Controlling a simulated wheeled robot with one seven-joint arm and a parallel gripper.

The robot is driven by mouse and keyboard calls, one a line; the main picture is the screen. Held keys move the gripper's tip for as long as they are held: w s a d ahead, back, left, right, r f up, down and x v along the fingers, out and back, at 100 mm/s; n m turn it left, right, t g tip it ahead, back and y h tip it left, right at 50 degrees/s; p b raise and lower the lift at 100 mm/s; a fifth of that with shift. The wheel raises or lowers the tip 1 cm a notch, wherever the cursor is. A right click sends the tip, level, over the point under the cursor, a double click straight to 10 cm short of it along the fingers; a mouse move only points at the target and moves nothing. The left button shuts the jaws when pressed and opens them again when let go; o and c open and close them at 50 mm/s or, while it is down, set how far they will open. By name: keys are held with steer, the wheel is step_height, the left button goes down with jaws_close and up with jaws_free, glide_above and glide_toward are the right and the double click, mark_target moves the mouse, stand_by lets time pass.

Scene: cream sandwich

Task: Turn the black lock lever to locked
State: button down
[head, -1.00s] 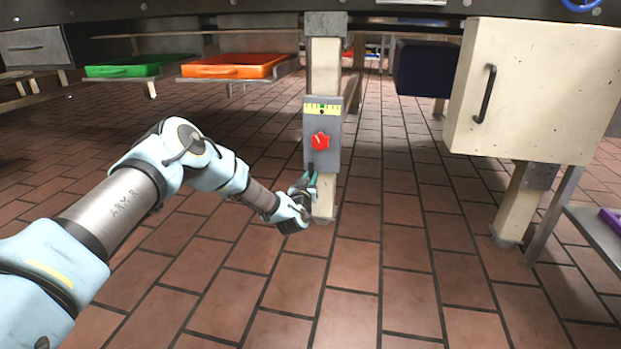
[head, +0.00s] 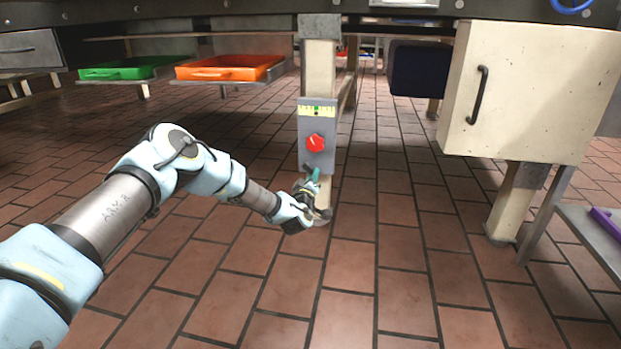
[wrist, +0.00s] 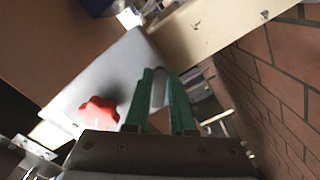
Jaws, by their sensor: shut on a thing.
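The grey lock panel (head: 318,152) is fixed to the cream table leg. The black lock lever (head: 306,168) shows only as a small dark piece at the panel's lower edge, beside my green fingertips. My gripper (head: 314,175) is shut on it, at the lower end of the panel. In the wrist view, the green fingers of my gripper (wrist: 159,98) stand close together against the grey panel (wrist: 118,70). The lever cannot be made out clearly there, as the fingers cover it.
A red knob (head: 315,142) sits on the panel under a yellow and green scale (head: 317,111). A cream cabinet (head: 530,90) with a black handle hangs at right. Orange (head: 230,68) and green (head: 130,70) trays are at the back left. The tiled floor around the leg is clear.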

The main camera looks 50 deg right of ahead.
steer(key=shift+s+d+r+n, duration=0.1)
steer(key=shift+r+n, duration=0.3)
steer(key=shift+n, duration=0.95)
steer(key=shift+s+d+r+n, duration=0.1)
steer(key=shift+r+n, duration=0.25)
steer(key=shift+n, duration=1.05)
steer(key=shift+s+r+n, duration=0.1)
steer(key=shift+r+n, duration=0.3)
steer(key=shift+n, duration=0.95)
steer(key=c, duration=0.8)
jaws_free()
steer(key=shift+o, duration=0.2)
steer(key=p+v, duration=0.4)
steer(key=v, duration=0.6)
steer(key=shift+s+a+p, duration=0.2)
steer(key=shift+a+p, duration=0.15)
